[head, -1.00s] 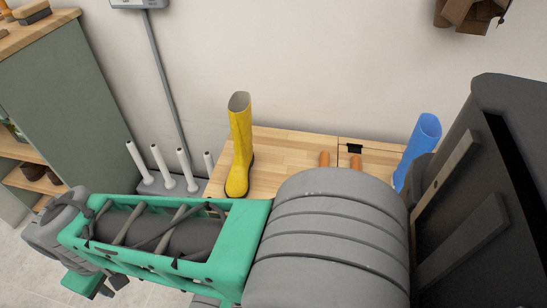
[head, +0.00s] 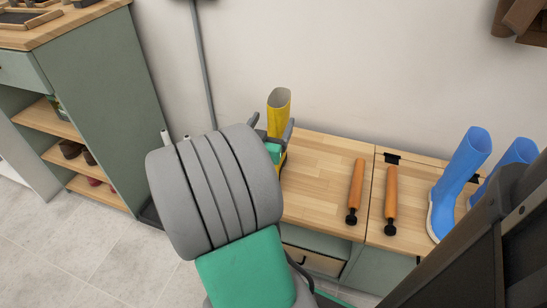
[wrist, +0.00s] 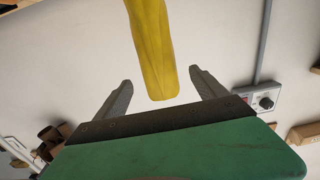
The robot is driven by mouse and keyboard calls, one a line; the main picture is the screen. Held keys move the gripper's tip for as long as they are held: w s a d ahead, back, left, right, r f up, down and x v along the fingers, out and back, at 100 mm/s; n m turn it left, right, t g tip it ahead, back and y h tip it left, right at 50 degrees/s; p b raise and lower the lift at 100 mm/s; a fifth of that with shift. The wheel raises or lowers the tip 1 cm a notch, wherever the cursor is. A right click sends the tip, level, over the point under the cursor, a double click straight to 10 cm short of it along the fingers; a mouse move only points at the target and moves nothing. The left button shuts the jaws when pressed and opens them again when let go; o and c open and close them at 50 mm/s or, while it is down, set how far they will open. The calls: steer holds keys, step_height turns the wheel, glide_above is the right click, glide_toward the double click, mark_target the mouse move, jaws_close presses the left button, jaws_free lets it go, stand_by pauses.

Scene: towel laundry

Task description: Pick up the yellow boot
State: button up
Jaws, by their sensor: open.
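The yellow boot (head: 279,101) stands at the left end of the wooden bench top; only its upper shaft shows in the head view, and my arm hides its lower part. In the wrist view the yellow boot (wrist: 152,48) appears as a long yellow shape ahead of and between the two grey fingers. My gripper (wrist: 159,88) is open, with the fingers apart on either side of the boot's near end. A gap shows between the boot and each finger. In the head view my gripper (head: 272,128) is at the boot, largely hidden behind my arm.
A wooden bench (head: 318,165) holds two orange-handled tools (head: 356,188) and two blue boots (head: 460,180) to the right. A green shelf cabinet (head: 105,95) stands at the left. A white wall is behind the bench. The bench top's middle is clear.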

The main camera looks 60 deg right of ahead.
mark_target(279, 101)
steer(key=d, duration=0.4)
steer(key=shift+w, duration=0.3)
steer(key=shift+c, duration=0.4)
jaws_close()
